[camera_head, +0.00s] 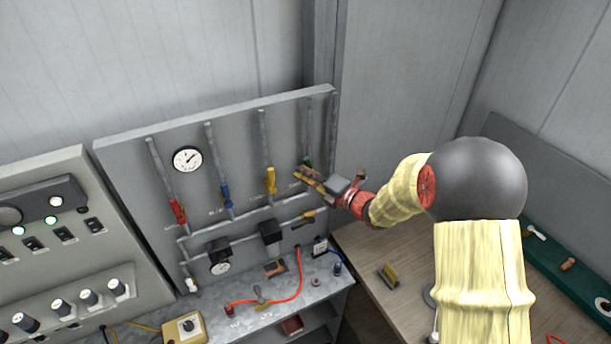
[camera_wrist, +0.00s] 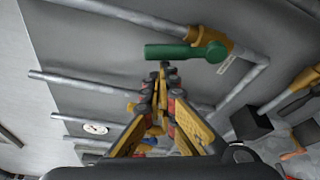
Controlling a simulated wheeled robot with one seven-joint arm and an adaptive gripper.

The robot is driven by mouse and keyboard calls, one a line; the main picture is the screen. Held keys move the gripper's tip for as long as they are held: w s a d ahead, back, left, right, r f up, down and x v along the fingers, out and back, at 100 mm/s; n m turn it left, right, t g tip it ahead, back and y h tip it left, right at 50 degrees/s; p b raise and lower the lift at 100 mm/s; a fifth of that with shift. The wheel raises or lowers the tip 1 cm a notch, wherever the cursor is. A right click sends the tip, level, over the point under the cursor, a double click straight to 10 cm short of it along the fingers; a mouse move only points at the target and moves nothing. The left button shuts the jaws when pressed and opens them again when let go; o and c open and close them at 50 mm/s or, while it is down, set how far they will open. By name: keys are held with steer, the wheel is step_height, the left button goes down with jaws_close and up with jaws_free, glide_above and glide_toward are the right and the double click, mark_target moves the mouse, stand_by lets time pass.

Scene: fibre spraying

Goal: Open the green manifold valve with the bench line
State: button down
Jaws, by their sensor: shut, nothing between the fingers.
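The green manifold valve handle (camera_wrist: 185,52) shows in the wrist view as a bar reaching left from its round hub, on a pipe with yellow fittings. In the head view only a small part of the green valve (camera_head: 308,161) shows above my gripper. My gripper (camera_head: 299,172) is at the right end of the pipe panel. In the wrist view its closed fingertips (camera_wrist: 165,68) are just below the handle bar, holding nothing. I cannot tell whether they touch it. An orange hose (camera_head: 299,284) runs over the bench and up to the panel.
Red (camera_head: 178,211), blue (camera_head: 226,196) and yellow (camera_head: 271,181) valve handles sit on pipes to the left. Gauges and dark boxes are on the panel. A yellow box (camera_head: 185,328) stands on the grey bench. A wooden table (camera_head: 375,246) is at the right.

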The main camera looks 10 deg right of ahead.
steer(key=shift+w+d+r, duration=0.3)
steer(key=shift+d+r, duration=0.35)
steer(key=shift+d, duration=0.2)
steer(key=shift+r, duration=0.1)
stand_by(0.4)
